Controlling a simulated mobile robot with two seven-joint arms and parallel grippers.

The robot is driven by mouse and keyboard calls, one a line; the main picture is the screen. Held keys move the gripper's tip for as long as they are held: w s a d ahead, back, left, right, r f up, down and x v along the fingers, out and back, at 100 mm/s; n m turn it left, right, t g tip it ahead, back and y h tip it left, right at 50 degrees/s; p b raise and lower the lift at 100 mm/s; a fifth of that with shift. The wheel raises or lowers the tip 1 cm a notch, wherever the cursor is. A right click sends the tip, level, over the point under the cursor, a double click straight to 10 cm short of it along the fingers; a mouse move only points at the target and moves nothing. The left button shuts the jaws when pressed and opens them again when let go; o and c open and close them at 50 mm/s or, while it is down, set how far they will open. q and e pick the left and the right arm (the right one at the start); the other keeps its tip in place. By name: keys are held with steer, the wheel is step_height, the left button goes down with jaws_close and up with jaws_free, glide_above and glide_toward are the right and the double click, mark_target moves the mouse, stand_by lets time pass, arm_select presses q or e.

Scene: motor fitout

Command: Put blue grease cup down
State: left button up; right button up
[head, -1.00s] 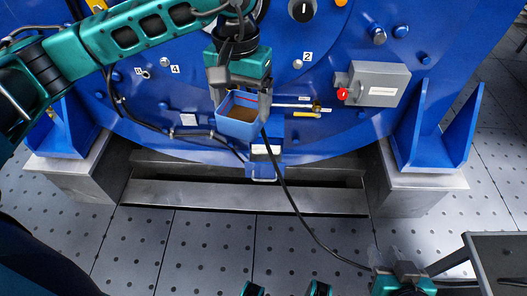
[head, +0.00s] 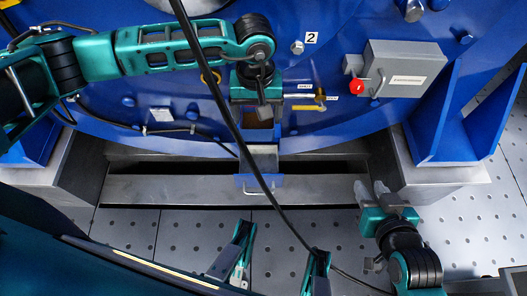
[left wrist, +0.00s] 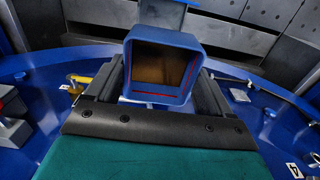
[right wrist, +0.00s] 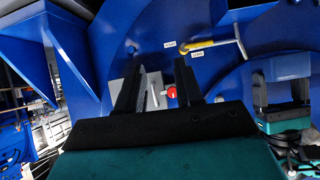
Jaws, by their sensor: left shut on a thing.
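The blue grease cup (left wrist: 160,62) is an open square cup with a brown inside. In the left wrist view it sits between the two fingers of my left gripper (left wrist: 160,85), which is shut on it. In the head view my left gripper (head: 262,108) points down in front of the blue motor housing, and the cup (head: 260,132) is mostly hidden beneath it.
A grey box (head: 405,68) with a red button is right of the left gripper. A valve with a yellow handle (head: 305,107) is close beside it. A black cable (head: 225,105) crosses the head view. The perforated floor (head: 180,235) is below.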

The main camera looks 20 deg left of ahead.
arm_select(q)
step_height(320, 180, down, 16)
steer(key=b, duration=0.4)
steer(key=shift+f, duration=0.2)
step_height(320, 180, down, 4)
steer(key=shift+r+b, duration=0.2)
steer(key=shift+b, duration=0.55)
steer(key=shift+f, duration=0.25)
steer(key=o, duration=0.9)
arm_select(e)
steer(key=f, duration=0.1)
steer(key=a+f, duration=0.1)
steer(key=f, duration=0.1)
steer(key=shift+a+f, duration=0.2)
steer(key=shift+a, duration=0.05)
